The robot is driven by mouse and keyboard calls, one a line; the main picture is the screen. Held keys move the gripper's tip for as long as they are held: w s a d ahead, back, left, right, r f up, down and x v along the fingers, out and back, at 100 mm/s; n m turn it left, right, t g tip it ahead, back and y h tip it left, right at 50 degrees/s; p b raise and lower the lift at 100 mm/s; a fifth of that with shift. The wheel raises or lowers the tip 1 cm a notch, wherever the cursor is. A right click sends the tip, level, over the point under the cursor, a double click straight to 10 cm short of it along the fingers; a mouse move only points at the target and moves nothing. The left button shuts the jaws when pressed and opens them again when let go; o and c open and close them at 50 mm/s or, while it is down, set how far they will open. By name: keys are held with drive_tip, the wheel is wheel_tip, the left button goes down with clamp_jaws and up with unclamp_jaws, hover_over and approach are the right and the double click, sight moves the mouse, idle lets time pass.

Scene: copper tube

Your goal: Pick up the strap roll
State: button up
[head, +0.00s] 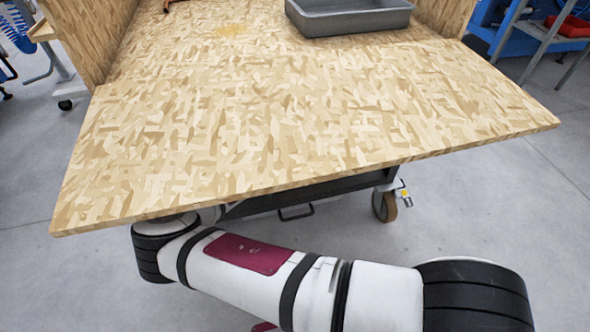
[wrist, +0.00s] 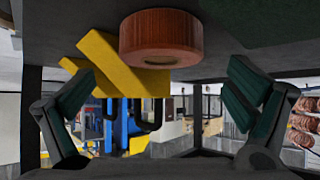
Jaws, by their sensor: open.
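A reddish-brown round roll, which looks like the strap roll (wrist: 160,33), shows at the top middle of the wrist view. It is against a dark grey surface (wrist: 60,20) that fills the top of that view. A yellow block-like object (wrist: 112,66) is right beside the roll on its left and partly behind it. My gripper (wrist: 161,77) is open, with one dark green finger pad on each side and nothing between them. The roll lies ahead of the fingers, apart from them. In the head view my gripper is hidden and no roll shows.
A wooden tabletop (head: 290,120) fills the head view, mostly bare, with a grey tray (head: 350,18) at its back. A dark trolley frame with a caster (head: 384,205) is beneath it. Copper-coloured coils (wrist: 302,122) show at the wrist view's right.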

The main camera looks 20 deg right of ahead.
drive_tip(key=shift+b+x, duration=1.05)
drive_tip(key=shift+x, duration=1.3)
drive_tip(key=shift+a+f, duration=0.15)
drive_tip(key=shift+c, duration=0.4)
drive_tip(key=c, duration=1.4)
